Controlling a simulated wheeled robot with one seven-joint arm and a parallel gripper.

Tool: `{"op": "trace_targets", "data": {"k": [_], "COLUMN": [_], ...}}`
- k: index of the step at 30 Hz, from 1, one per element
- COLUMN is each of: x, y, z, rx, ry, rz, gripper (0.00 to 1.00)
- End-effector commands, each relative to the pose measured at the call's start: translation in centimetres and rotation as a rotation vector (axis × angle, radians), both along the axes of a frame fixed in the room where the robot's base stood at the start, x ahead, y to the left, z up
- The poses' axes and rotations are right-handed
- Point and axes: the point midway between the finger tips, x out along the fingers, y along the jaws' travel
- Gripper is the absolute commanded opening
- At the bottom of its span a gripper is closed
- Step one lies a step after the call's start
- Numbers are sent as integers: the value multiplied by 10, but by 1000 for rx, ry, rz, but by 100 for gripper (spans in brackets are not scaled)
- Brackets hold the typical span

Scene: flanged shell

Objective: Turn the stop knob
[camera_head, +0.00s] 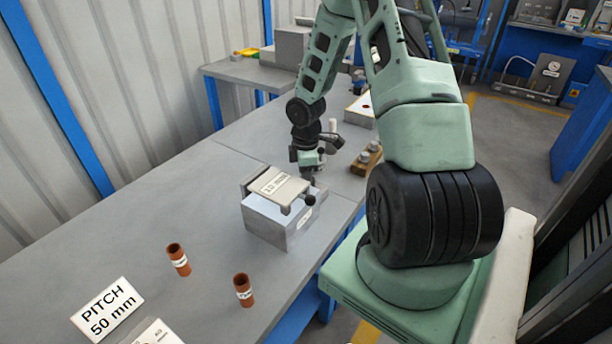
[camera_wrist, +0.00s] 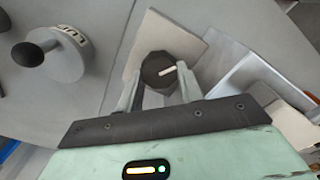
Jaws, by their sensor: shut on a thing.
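In the wrist view, a dark faceted knob (camera_wrist: 165,71) with a white pointer line stands on a light square plate (camera_wrist: 190,45). The pointer line slopes slightly up to the right. The two fingers of my gripper (camera_wrist: 162,82) reach to either side of the knob and are shut on it. In the head view, my gripper (camera_head: 308,172) is low over the bench, just behind the metal block with a labelled top plate (camera_head: 282,187). The knob cannot be made out there.
A grey round part with a black ball handle (camera_wrist: 60,55) lies left of my gripper in the wrist view. In the head view, two brown cylinders (camera_head: 178,260) (camera_head: 243,290) and a PITCH 50 mm sign (camera_head: 106,309) occupy the near bench. A wooden block (camera_head: 367,160) is at right.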

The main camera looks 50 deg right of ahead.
Motion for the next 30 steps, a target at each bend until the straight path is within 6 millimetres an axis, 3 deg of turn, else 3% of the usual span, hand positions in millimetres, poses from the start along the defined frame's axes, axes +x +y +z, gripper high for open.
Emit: {"op": "trace_targets", "data": {"k": [30], "x": [1], "y": [-3], "z": [1], "rx": [-1], "ry": [0], "rz": [-748], "gripper": [14]}}
